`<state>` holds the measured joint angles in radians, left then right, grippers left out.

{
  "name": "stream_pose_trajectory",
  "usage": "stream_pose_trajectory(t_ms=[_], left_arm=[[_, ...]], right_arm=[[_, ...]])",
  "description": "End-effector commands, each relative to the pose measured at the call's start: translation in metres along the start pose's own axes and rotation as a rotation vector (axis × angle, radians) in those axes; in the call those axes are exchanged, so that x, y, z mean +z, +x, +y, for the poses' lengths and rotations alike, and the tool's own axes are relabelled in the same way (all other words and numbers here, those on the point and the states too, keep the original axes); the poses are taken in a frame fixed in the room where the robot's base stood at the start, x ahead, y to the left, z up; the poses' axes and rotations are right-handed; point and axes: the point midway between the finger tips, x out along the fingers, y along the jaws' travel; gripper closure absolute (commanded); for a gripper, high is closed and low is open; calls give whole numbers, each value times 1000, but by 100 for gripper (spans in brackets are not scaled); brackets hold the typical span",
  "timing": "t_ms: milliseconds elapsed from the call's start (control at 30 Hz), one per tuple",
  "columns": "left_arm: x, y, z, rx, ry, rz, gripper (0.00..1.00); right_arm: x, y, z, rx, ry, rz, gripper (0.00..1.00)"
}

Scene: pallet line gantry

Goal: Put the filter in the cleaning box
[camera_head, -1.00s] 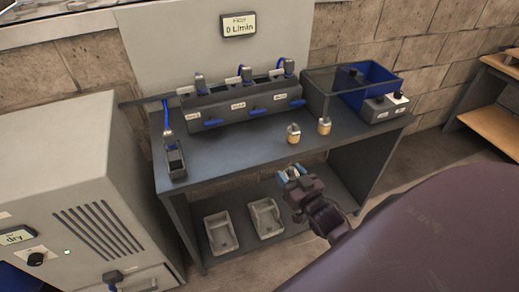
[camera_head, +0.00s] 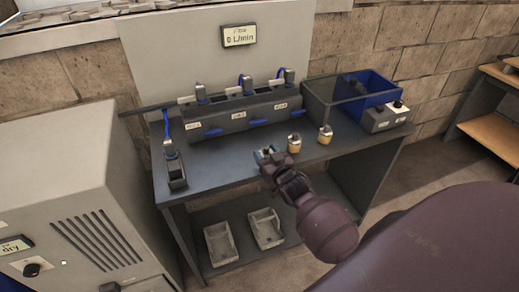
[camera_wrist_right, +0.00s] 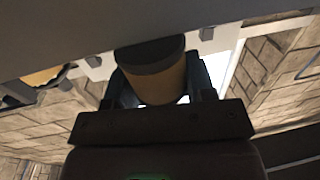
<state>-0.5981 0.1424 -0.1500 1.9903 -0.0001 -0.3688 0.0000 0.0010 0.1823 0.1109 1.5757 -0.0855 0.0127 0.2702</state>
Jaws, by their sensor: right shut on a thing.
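My right gripper (camera_head: 267,155) is shut on a filter at the front edge of the grey bench. In the right wrist view the filter (camera_wrist_right: 158,78) is a tan cylinder with a dark end, held between the two fingers. In the head view it is mostly hidden by the gripper. A blue box (camera_head: 365,88) with a dark see-through front part stands at the bench's back right and looks like the cleaning box. It is to the right of and behind the gripper. My left gripper is out of view.
Two other tan filters (camera_head: 294,142) (camera_head: 325,134) stand close to the right of the gripper. A dark manifold (camera_head: 230,117) with blue levers lines the back. A grey knob unit (camera_head: 387,117) adjoins the blue box. Two trays (camera_head: 221,244) lie on the lower shelf.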

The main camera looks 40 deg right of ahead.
Motion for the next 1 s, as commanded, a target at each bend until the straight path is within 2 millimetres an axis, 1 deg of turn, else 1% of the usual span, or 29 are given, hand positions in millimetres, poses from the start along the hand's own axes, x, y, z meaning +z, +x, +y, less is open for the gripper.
stream_pose_trajectory(t_ms=[133, 333, 400, 500, 767, 933, 967, 1000], left_arm=[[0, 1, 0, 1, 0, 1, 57], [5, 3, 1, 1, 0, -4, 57], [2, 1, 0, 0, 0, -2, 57], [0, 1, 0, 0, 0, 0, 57], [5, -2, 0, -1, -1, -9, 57], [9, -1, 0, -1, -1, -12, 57], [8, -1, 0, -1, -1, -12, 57], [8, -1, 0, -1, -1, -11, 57]], right_arm=[[-1, 13, 0, 0, 0, 2, 74], [0, 44, 0, 0, 0, 1, 74], [6, 41, 0, 1, 1, -3, 74], [10, 41, 0, 1, 0, 0, 74], [11, 41, 0, 0, 0, 0, 74], [16, 41, 0, 0, 0, -1, 74], [15, 41, 0, 0, 0, -1, 46], [14, 41, 0, 0, 0, 0, 40]])
